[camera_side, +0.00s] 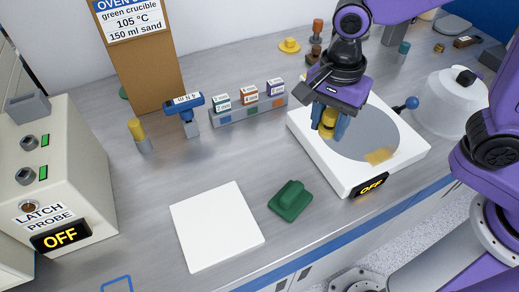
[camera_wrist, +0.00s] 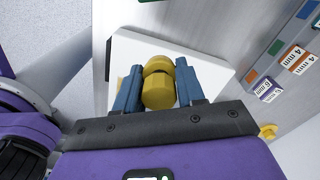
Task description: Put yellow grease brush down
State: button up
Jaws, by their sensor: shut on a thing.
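The yellow grease brush (camera_side: 328,119) is between the blue fingers of my gripper (camera_side: 330,124), above the left part of the white hot plate (camera_side: 309,140) with its grey round top. In the wrist view the brush (camera_wrist: 158,88) shows as a rounded yellow body between the two fingers of my gripper (camera_wrist: 158,92). The fingers are shut on it. Its lower end is hidden, so I cannot tell whether it touches the plate. A yellow patch (camera_side: 380,155) shows on the right of the grey top. The hot plate's display (camera_side: 371,185) reads OFF.
A white square pad (camera_side: 216,226) and a green block (camera_side: 290,199) lie at the front. A yellow-topped grey cylinder (camera_side: 139,135), a blue tool on a stand (camera_side: 187,106) and a rack of labelled boxes (camera_side: 249,108) stand behind.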

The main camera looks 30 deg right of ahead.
jog(key=w+a+f, duration=0.5)
jog(key=w+a, duration=0.1)
jog(key=w, duration=0.2)
send_over(260, 152)
jog(key=f, duration=0.4)
jog(key=shift+s+d, duration=0.15)
jog(key=shift+s, duration=0.05)
jog(key=shift+w+f, duration=0.2)
jog(key=shift+f, duration=0.2)
jog(key=shift+a+f, duration=0.2)
jog(key=shift+f, duration=1.4)
jog(key=shift+f, duration=0.15)
jog(key=o, duration=1.1)
jog(key=shift+w, duration=0.1)
notch_tip(260, 152, up, 12)
jog(key=shift+r, duration=0.2)
